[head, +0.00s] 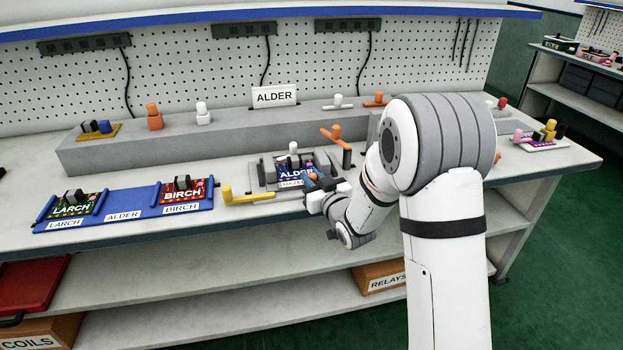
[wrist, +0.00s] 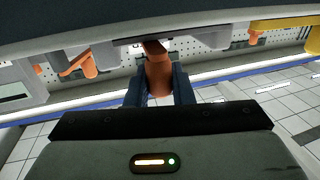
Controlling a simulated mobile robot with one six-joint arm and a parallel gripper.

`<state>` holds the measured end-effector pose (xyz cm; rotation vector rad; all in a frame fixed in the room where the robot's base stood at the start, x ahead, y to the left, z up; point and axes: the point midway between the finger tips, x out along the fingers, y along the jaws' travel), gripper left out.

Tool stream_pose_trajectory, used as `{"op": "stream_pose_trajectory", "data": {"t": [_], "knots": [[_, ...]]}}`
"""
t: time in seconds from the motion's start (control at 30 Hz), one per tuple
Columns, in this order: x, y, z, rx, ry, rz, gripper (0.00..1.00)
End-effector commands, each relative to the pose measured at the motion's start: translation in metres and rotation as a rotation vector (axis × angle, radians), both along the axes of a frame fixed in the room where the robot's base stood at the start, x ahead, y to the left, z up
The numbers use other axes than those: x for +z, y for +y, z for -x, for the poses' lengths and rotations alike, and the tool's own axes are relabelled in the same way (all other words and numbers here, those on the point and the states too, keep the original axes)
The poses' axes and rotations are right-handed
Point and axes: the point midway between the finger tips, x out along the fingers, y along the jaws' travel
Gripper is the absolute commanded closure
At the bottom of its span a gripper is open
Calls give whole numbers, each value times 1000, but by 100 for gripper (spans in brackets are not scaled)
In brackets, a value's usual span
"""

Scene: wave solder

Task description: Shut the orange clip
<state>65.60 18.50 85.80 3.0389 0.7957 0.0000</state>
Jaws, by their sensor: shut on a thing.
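My gripper (head: 316,184) is at the front right corner of the grey fixture (head: 262,181), which holds the ALDER board (head: 297,175). In the wrist view its fingers are shut on the knob of an orange clip (wrist: 158,76); a little orange also shows by the jaws in the head view (head: 313,176). The gripper and wrist hide most of this clip, so I cannot tell whether its arm lies over the board. A second orange lever (head: 335,137) stands on a dark post behind and to the right. A yellow clip (head: 247,196) points left, away from the fixture.
A blue rack (head: 128,201) with LARCH and BIRCH boards lies to the left, its ALDER place empty. A grey ledge (head: 180,150) behind carries several small parts and an ALDER sign (head: 274,96). Bare bench lies in front of the yellow clip.

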Motion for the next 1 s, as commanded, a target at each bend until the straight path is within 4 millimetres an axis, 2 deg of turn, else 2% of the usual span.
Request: {"op": "stream_pose_trajectory", "data": {"t": [0.13, 0.73, 0.77, 1.0], "knots": [[0, 0, 0, 0, 0, 0, 100], [0, -1, 0, 56, 1, 0, 100], [0, -1, 0, 56, 1, 0, 78], [0, -1, 0, 56, 1, 0, 59]]}}
